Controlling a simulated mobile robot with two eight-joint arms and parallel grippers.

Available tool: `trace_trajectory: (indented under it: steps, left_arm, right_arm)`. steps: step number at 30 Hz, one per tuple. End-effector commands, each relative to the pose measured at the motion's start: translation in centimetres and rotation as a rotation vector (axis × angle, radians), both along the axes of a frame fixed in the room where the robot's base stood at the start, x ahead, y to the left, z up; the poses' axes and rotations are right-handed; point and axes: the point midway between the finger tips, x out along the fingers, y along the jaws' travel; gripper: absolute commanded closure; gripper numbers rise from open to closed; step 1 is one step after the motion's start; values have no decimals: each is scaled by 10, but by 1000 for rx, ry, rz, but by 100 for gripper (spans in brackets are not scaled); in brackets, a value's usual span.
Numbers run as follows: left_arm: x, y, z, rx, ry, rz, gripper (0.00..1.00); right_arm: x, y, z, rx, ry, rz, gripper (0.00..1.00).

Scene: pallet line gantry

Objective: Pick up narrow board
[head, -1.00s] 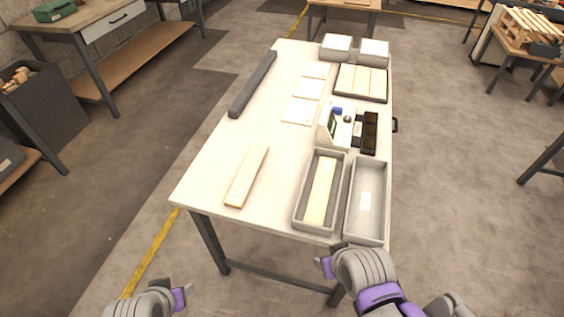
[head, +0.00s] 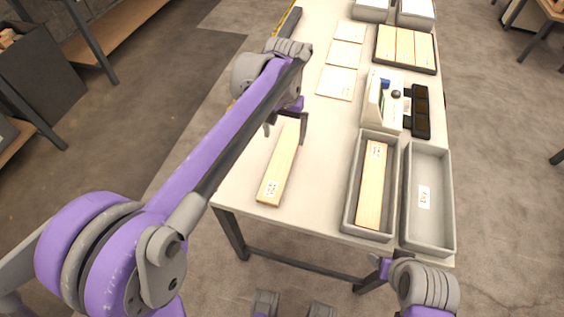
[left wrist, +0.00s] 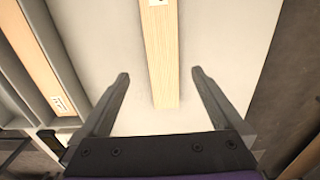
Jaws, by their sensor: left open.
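A narrow pale wood board (head: 278,172) with a small label at its near end lies alone on the left part of the table. My left gripper (head: 286,127) is open over the board's far end, one finger to each side. In the left wrist view the board (left wrist: 163,55) runs between the open fingers, with a gap on both sides. How high the fingertips are above the table is hard to tell. Another labelled board (head: 372,185) lies in a grey tray (head: 350,214). My right gripper (head: 381,267) shows only partly at the lower right; its fingers are not clear.
An empty-looking grey tray (head: 445,215) with a label stands right of the board's tray. Behind are a white stand (head: 374,105), a black holder (head: 420,112) and a dark tray of boards (head: 377,49). White cards (head: 336,83) lie left of them. The tabletop around the lone board is clear.

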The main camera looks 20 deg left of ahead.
Motion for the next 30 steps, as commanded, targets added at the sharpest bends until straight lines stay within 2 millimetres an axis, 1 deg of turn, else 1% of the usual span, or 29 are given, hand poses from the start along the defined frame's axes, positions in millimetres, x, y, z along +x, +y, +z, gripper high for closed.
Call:
trace_trajectory:
  steps: [1,6,14,21,25,30]
  left_arm:
    - [0,0,-9,0,2,0,0]
    - [0,0,-36,0,1,0,0]
    - [-1,2,-58,0,0,1,0]
    - [-3,6,-93,0,0,0,0]
    - [-3,6,-101,0,0,0,0]
    - [-3,6,-102,0,0,0,0]
  right_arm:
    - [0,0,-2,0,1,0,35]
    - [-1,0,-5,0,2,0,35]
    - [-1,0,-8,0,2,0,35]
    - [-1,0,-13,0,4,0,35]
    - [-1,0,-14,0,4,0,35]
    - [-1,0,-13,0,4,0,35]
